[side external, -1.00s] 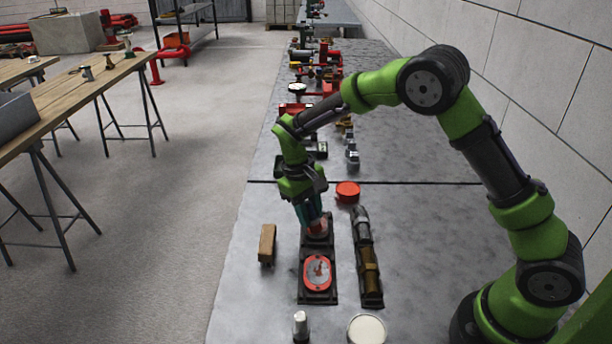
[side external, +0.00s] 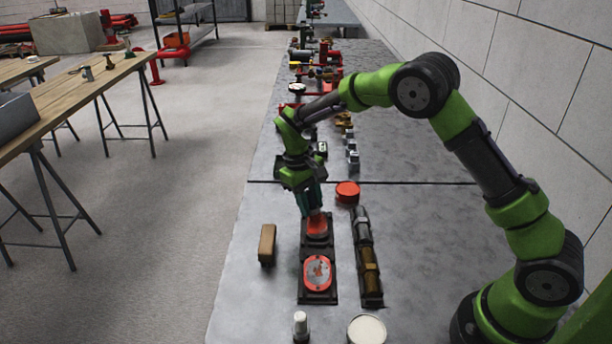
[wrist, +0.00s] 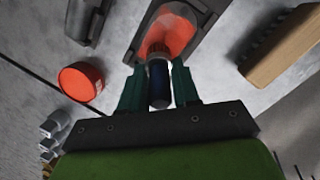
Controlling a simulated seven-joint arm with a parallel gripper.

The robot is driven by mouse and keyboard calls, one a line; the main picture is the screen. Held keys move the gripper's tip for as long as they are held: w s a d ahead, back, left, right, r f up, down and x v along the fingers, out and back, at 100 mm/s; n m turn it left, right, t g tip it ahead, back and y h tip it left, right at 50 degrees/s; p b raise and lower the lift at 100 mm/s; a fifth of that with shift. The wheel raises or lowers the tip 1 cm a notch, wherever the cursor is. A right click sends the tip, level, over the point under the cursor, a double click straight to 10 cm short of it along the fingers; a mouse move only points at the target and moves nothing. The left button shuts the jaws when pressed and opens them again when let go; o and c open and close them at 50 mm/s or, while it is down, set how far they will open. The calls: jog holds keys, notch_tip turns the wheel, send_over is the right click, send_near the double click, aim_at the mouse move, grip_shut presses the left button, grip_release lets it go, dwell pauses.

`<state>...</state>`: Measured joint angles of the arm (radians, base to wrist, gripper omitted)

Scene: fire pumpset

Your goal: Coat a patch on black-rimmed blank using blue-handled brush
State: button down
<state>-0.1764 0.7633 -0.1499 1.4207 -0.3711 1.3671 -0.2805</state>
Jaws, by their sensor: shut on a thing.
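My gripper (side external: 312,207) is shut on the blue-handled brush. Its dark blue handle (wrist: 158,84) shows between the fingertips in the wrist view. The brush points down over the far dark-framed blank (side external: 329,240), which has an orange-red area (wrist: 168,36) on it. The brush tip is hard to make out against that colour, so I cannot tell whether it touches. In front of it, a red-rimmed blank (side external: 318,272) with a grey face and a red patch lies in a dark holder.
A red round tub (side external: 347,191) stands right of the far blank. A dark tray (side external: 374,299) with long tools lies to the right. A wooden block (side external: 267,243) lies left. A white-topped tub (side external: 367,330) and a small white-capped bottle (side external: 301,326) stand in front.

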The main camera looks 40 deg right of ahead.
jog(key=s+a, duration=0.4)
jog(key=shift+a+r, duration=0.1)
jog(key=shift+r, duration=0.1)
jog(key=s+v, duration=0.1)
jog(key=v, duration=0.6)
jog(key=shift+s+d+r, duration=0.2)
jog(key=shift+d+r, duration=0.2)
jog(key=shift+r, duration=0.1)
